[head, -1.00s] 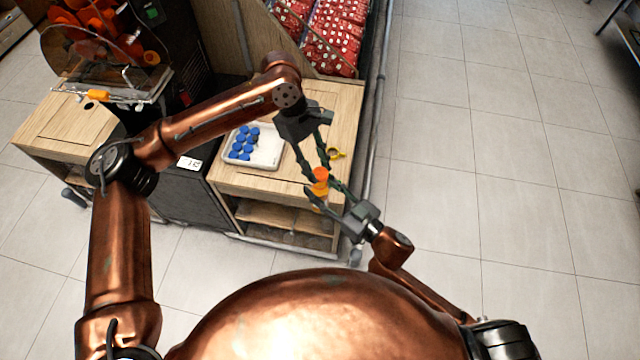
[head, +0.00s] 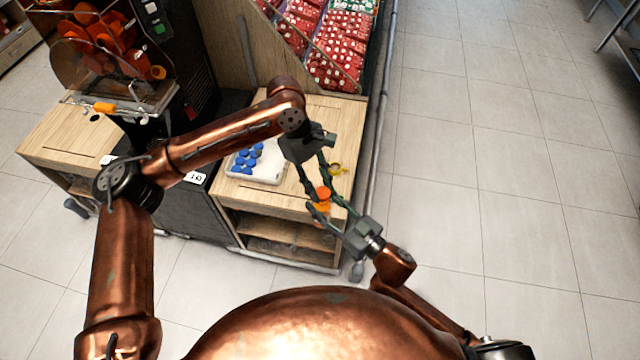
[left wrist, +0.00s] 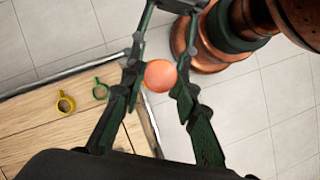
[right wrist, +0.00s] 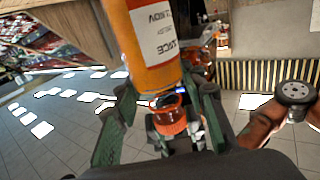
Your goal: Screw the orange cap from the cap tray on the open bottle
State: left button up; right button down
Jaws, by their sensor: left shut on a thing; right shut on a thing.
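My left gripper (head: 324,188) is shut on the orange cap (head: 323,193), which shows as a round orange top between its fingers in the left wrist view (left wrist: 160,75). My right gripper (head: 327,210) is shut on the orange bottle (head: 321,207), just below the cap in the head view. In the right wrist view the bottle (right wrist: 158,45) is large, with a white printed label, and a smaller orange-red round part (right wrist: 168,116) shows between the fingers. The fingers hide where cap and bottle meet, so I cannot tell whether they touch.
A white tray (head: 270,174) with several blue caps (head: 246,157) is on the wooden counter (head: 340,120). Yellow (left wrist: 66,103) and green (left wrist: 101,89) rings lie near the counter edge. The juicer (head: 105,50) is at the back left.

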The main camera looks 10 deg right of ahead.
pick_arm(q)
jog(key=shift+f, duration=0.55)
dwell(0.4)
